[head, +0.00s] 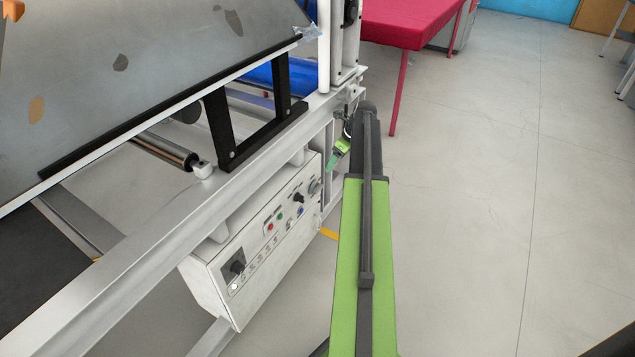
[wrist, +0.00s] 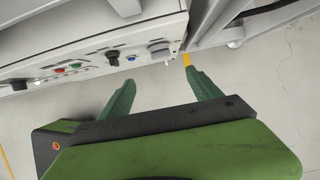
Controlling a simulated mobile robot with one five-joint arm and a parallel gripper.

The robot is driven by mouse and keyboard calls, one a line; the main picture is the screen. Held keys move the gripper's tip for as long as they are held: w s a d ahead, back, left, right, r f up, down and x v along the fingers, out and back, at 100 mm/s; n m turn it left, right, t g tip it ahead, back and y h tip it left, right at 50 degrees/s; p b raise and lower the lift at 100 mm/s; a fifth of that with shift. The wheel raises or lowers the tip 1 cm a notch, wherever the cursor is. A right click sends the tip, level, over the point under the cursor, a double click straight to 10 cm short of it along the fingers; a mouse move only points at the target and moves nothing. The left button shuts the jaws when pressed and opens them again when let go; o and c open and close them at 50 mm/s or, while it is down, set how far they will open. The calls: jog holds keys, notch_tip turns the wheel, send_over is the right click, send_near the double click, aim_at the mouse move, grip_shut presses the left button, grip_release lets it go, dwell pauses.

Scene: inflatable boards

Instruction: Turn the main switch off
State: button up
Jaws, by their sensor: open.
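The white control box (head: 262,240) hangs under the machine's side rail. I cannot tell which one is the main switch.
Red and green buttons (head: 270,227) and a blue part (head: 300,211) sit between the knobs. The long white rail (head: 150,243) runs above the box. A red table (head: 405,22) stands behind.

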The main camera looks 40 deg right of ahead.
aim_at(318, 188)
jog(key=b+x, duration=1.5)
jog(key=x, duration=0.1)
jog(key=shift+w+f+b, duration=0.1)
jog(key=shift+f+b, duration=0.25)
jog(key=shift+w+f+b, duration=0.2)
jog(key=shift+f+b, duration=0.1)
jog(key=shift+r, duration=0.1)
jog(key=c, duration=1.4)
